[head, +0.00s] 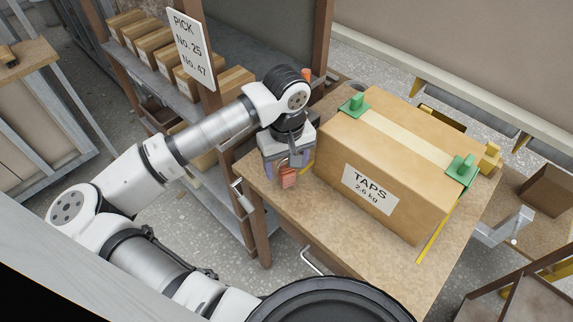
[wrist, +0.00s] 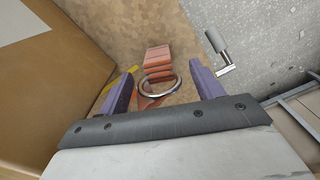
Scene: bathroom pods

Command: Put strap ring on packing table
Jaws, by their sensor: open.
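The strap ring (wrist: 157,84) is a silver metal ring with an orange-red strap (wrist: 157,62). In the wrist view it sits between the two purple fingers of my gripper (wrist: 158,85), which are apart with a gap on each side. In the head view the orange strap (head: 288,178) shows just below my gripper (head: 287,168), at the left end of the packing table (head: 280,208). The table has a brown speckled top, also seen in the wrist view (wrist: 125,35). The strap seems to rest on the tabletop; the exact contact is unclear.
A large carton marked TAPS (head: 340,150), with green corner pieces (head: 462,170), stands on the table close right of my gripper. A grey crank handle (head: 243,197) sticks out at the table's left edge. A shelf with small cartons (head: 155,50) stands behind left.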

